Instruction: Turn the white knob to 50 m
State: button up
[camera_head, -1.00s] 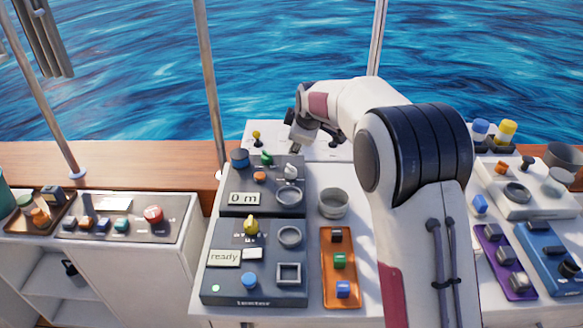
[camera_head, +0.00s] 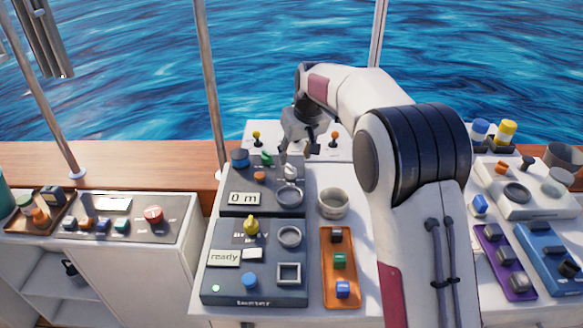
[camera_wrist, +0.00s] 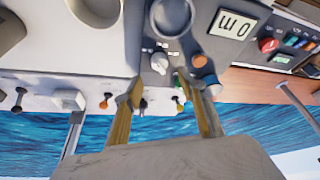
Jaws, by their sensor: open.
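The white knob (camera_head: 291,171) is on the upper dark panel (camera_head: 235,181), and the display (camera_head: 244,199) on that panel reads "0 m". My gripper (camera_head: 298,156) is just above and behind the knob in the head view, pointing down. In the wrist view, the knob (camera_wrist: 159,63) lies just beyond the fingertips, roughly between their lines. My gripper (camera_wrist: 163,88) is open and empty there, with its two fingers apart. I cannot see it touching the knob.
A green knob (camera_head: 266,158), an orange button (camera_head: 259,176) and a blue knob (camera_head: 239,158) sit close on the same panel. A grey ring (camera_head: 289,195) is in front of the white knob. A grey cup (camera_head: 333,203) stands to the right. Small levers (camera_head: 334,137) stand behind.

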aim_at(291, 168)
dwell(0.4)
jog(key=shift+x, duration=3.9)
jog(key=c, duration=1.1)
